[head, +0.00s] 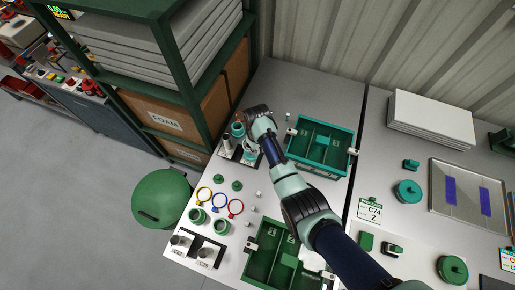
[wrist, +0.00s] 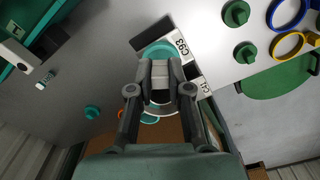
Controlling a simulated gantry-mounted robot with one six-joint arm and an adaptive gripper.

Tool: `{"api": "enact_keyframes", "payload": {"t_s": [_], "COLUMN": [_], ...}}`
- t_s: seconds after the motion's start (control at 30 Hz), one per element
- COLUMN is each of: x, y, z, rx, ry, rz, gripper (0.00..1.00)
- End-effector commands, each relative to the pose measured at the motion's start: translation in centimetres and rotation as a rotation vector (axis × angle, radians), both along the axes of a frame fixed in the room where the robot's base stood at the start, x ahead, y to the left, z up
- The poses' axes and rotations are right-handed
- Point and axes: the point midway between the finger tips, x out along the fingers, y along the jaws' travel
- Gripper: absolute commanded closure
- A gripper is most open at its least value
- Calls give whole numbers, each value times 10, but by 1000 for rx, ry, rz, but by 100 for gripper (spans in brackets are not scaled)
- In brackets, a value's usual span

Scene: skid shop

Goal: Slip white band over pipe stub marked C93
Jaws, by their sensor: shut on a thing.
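My gripper (wrist: 160,97) is shut on the white band (wrist: 156,111), whose curved lower edge shows below the fingertips in the wrist view. The label C93 (wrist: 183,47) lies beside a teal round stub (wrist: 156,48), which is partly hidden by the fingers. The gripper overlaps that stub's lower edge in this view; I cannot tell the height between band and stub. In the head view my gripper (head: 252,144) is beside the stub rack (head: 228,153) at the table's left part, and the band is hard to make out there.
A second label C41 (wrist: 205,86) is next to the fingers. Blue, yellow and red rings (head: 220,201) lie toward the front. A teal divided bin (head: 319,147) stands to the right, and a green shelf rack (head: 190,90) rises close on the left.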

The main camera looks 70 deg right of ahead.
Motion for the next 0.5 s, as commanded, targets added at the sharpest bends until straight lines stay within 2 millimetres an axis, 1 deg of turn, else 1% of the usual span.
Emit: {"api": "enact_keyframes", "payload": {"t_s": [0.23,0.5], "x": [0,0], "y": [0,0], "z": [-1,-9], "rx": [0,0], "ry": [0,0], "rz": [0,0], "gripper": [99,99]}}
